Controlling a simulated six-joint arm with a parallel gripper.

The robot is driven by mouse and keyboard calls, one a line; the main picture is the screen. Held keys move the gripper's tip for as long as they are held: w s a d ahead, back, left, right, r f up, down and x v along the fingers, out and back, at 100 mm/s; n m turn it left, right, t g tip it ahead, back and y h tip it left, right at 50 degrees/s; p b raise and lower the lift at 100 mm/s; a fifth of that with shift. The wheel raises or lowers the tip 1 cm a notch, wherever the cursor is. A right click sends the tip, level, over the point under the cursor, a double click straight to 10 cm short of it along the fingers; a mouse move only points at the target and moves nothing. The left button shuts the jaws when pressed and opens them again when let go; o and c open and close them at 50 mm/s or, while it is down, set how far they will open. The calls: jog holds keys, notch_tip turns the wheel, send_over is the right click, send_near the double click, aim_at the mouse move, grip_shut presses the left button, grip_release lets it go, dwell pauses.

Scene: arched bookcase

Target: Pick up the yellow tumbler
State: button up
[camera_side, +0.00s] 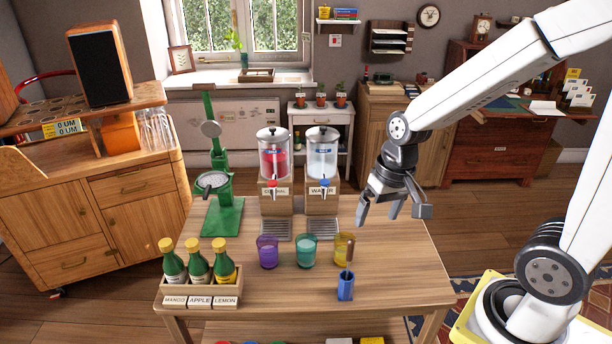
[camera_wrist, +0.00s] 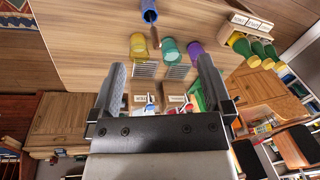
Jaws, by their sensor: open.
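The yellow tumbler (camera_side: 340,252) stands upright on the wooden table, right of the teal tumbler (camera_side: 306,250) and purple tumbler (camera_side: 267,251). A brown stick rising from the blue holder (camera_side: 345,289) partly covers its right side. In the wrist view the yellow tumbler (camera_wrist: 138,46) lies beyond the fingertips, between the two fingers and nearer the left one. My gripper (camera_side: 392,212) is open and empty, above the table's right side, up and to the right of the yellow tumbler and apart from it. It also shows in the wrist view (camera_wrist: 161,66).
Two drink dispensers (camera_side: 274,160) (camera_side: 322,165) stand behind the tumblers. A green stand (camera_side: 222,215) is at back left, and a bottle rack (camera_side: 200,292) with three bottles is at front left. The table's right side (camera_side: 400,270) is clear.

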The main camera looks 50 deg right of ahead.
jog(key=w+d+r+m+t+y, duration=0.1)
jog(key=w+d+m+t+y, duration=0.35)
jog(key=d+m, duration=0.55)
jog(key=w+d+m+t+y, duration=0.35)
jog(key=d+m+t, duration=0.2)
jog(key=m, duration=0.75)
jog(key=g, duration=0.1)
send_near(345, 241)
jog(key=a+r, duration=0.2)
jog(key=a, duration=0.2)
jog(key=shift+x, duration=3.8)
jog(key=shift+w+d, duration=0.15)
jog(key=c, duration=1.2)
jog(key=shift+o, duration=0.2)
